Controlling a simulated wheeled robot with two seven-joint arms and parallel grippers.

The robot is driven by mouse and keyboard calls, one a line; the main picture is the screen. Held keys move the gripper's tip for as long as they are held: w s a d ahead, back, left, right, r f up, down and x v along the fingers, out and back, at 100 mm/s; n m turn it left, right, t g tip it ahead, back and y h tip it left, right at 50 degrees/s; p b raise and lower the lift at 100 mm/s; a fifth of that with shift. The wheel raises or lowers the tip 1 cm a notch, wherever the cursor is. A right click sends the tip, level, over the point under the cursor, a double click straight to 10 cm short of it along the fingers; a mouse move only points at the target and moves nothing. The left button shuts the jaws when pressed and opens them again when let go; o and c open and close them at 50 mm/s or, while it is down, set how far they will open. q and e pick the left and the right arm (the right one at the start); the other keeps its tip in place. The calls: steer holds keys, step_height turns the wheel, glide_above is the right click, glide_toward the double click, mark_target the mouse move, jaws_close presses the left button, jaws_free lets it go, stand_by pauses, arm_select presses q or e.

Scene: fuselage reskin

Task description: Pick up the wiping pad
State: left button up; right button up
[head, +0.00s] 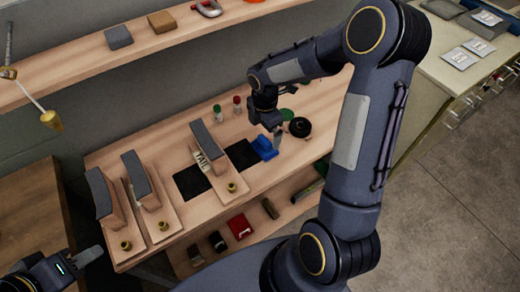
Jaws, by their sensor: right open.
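A blue object (264,148), which looks like the wiping pad, lies on the wooden workbench (262,184) beside a dark mat. My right gripper (276,138) points down right at the pad. It is open, with a finger at the pad's right side; the other finger is hard to make out. I cannot tell whether it touches the pad. My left gripper (88,256) is low at the left, off the bench's front left corner. Its jaw gap cannot be made out.
Several grey-faced panels on wooden stands (143,182) fill the bench's left and middle. A black round item (300,127), a green lid (286,114) and two small bottles (237,105) stand behind the pad. A shelf (85,65) runs above; a lower shelf holds small items.

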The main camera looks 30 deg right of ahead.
mark_target(265, 140)
steer(key=f, duration=0.2)
steer(key=f+p, duration=0.1)
steer(key=f, duration=0.5)
steer(key=shift+w+d+f, duration=0.1)
steer(key=shift+w+d, duration=0.15)
steer(key=shift+d, duration=0.05)
steer(key=c, duration=0.9)
